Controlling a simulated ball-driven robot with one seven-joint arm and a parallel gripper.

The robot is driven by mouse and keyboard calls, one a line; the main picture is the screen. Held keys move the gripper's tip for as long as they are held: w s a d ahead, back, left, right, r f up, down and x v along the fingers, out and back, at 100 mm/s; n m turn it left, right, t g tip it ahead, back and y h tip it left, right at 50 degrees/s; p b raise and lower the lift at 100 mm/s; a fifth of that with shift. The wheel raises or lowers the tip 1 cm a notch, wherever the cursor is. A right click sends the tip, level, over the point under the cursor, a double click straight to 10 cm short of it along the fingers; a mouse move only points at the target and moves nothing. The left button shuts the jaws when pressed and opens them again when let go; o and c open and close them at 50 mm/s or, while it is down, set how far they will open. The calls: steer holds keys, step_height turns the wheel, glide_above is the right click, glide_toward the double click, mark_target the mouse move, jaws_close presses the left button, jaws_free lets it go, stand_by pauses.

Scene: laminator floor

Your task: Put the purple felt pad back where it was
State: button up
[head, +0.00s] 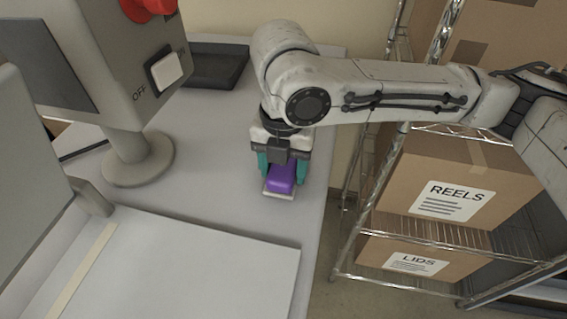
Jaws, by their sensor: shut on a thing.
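The purple felt pad (281,178) is a small purple block with a pale layer along its lower front edge. It is in the head view, over the right part of the grey table (215,180). My gripper (281,172) points down and is shut on the pad, with a teal finger on each side. The gripper hides the back of the pad. I cannot tell whether the pad touches the table or is held just above it.
A control box (130,60) with a red knob and an OFF switch stands on a round foot at left. A black tray (217,66) lies behind. A white board (190,265) is in front. A wire shelf (470,236) with cartons stands at right, beyond the table's edge.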

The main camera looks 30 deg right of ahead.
steer(key=shift+f, duration=0.2)
steer(key=o, duration=1)
step_height(320, 180, up, 12)
steer(key=shift+r+b, duration=0.25)
steer(key=shift+b, duration=0.1)
steer(key=shift+f, duration=0.1)
